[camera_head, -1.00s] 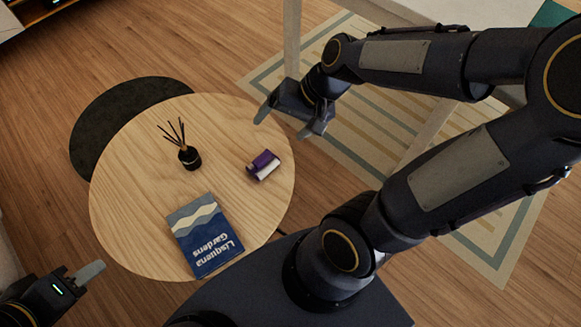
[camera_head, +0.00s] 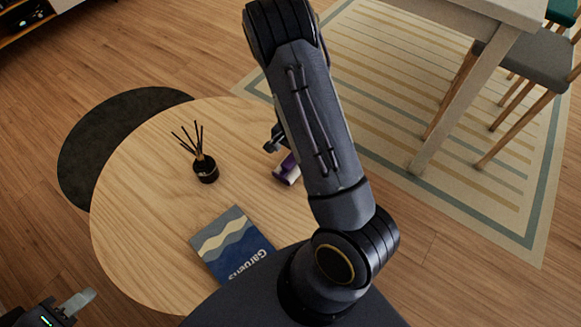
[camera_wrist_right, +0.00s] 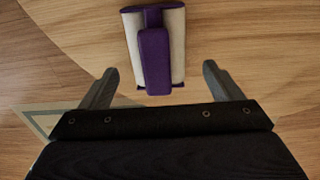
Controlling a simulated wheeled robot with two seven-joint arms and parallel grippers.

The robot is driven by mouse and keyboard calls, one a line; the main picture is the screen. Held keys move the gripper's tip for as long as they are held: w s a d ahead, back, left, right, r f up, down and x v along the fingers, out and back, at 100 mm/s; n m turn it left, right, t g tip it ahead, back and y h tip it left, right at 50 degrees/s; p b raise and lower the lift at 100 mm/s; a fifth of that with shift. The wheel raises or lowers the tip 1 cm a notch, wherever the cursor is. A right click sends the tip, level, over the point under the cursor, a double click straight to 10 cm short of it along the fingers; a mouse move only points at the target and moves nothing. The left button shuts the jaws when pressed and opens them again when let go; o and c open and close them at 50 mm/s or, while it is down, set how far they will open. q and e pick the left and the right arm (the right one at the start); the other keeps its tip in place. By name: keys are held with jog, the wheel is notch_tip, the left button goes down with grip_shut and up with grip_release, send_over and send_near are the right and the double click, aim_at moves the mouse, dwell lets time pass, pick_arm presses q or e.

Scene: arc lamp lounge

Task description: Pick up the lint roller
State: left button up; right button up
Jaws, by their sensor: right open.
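The lint roller (camera_head: 287,170), purple and white, lies on the round wooden table (camera_head: 130,220), partly hidden behind my right arm in the head view. In the right wrist view the lint roller (camera_wrist_right: 155,50) shows a purple handle over a pale body, just ahead of the fingertips and roughly centred between them. My right gripper (camera_wrist_right: 160,80) is open and empty, with its two fingers apart. In the head view only a finger of my right gripper (camera_head: 274,140) shows beside the roller. My left gripper (camera_head: 77,303) is at the lower left corner, away from the table things; its jaw opening is unclear.
A black reed diffuser (camera_head: 205,170) stands left of the roller on the table. A blue book (camera_head: 228,246) lies near the front edge. A white table (camera_head: 480,12) and grey chair (camera_head: 535,62) stand at the upper right on a striped rug (camera_head: 400,90).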

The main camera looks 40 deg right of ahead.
aim_at(291, 158)
jog(key=f, duration=0.1)
jog(key=f+b, duration=0.1)
jog(key=f, duration=0.2)
jog(key=shift+s+a+f, duration=0.25)
jog(key=shift+f, duration=0.05)
jog(key=c, duration=1.1)
jog(key=shift+c, duration=0.2)
jog(key=shift+r, duration=0.5)
notch_tip(291, 158, up, 2)
jog(key=shift+r+p, duration=0.25)
jog(key=shift+p, duration=0.2)
jog(key=s+d+r+p, duration=0.2)
jog(key=s+d+r, duration=0.4)
jog(key=s+r, duration=0.3)
jog(key=s, duration=0.3)
jog(key=shift+s+r+p, duration=0.3)
jog(key=shift+s+p, duration=0.05)
